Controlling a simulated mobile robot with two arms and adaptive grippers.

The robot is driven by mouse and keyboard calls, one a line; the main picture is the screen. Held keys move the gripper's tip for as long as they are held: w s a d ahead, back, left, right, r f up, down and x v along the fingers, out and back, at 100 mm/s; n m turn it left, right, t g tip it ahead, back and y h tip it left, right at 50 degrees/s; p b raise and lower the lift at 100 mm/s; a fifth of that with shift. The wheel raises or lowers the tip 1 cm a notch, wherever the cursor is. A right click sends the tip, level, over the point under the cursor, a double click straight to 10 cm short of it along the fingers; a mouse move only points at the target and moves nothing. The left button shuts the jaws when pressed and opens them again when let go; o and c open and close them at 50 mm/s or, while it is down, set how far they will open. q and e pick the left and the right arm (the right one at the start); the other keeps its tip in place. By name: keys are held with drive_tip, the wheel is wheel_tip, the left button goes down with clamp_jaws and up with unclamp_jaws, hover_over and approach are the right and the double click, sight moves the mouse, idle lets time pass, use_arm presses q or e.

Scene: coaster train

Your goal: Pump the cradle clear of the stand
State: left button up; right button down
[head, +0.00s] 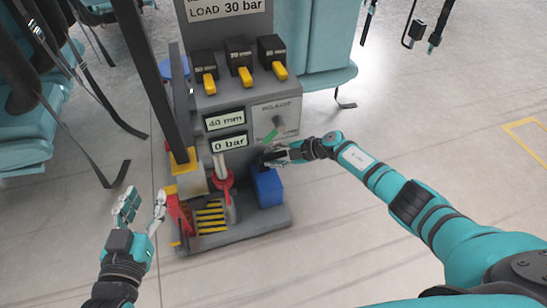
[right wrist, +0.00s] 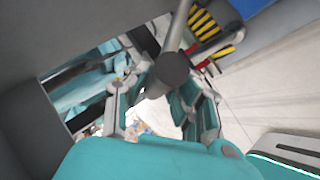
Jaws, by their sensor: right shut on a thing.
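The grey pump unit (head: 240,95) stands on a base plate, with displays reading about 40 mm (head: 224,121) and 0 bar (head: 229,142). My right gripper (head: 275,156) is at its lower right, above a blue box (head: 268,186). In the right wrist view, my right gripper (right wrist: 165,105) is closed around a dark round-ended handle (right wrist: 173,68). A red part (head: 181,216) and a red collar (head: 220,181) sit low at the unit's left; I cannot tell which is cradle or stand. My left gripper (head: 143,207) is open and empty, left of the base.
A dark post (head: 155,80) rises at the left. Teal seats (head: 325,40) with hanging straps stand behind.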

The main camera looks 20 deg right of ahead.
drive_tip(key=shift+w+r, duration=0.35)
drive_tip(key=shift+r, duration=0.05)
drive_tip(key=c, duration=1.4)
unclamp_jaws()
drive_tip(key=shift+o, duration=1.3)
drive_tip(key=shift+s+f, duration=0.15)
drive_tip(key=v, duration=1.2)
drive_tip(key=shift+s, duration=0.1)
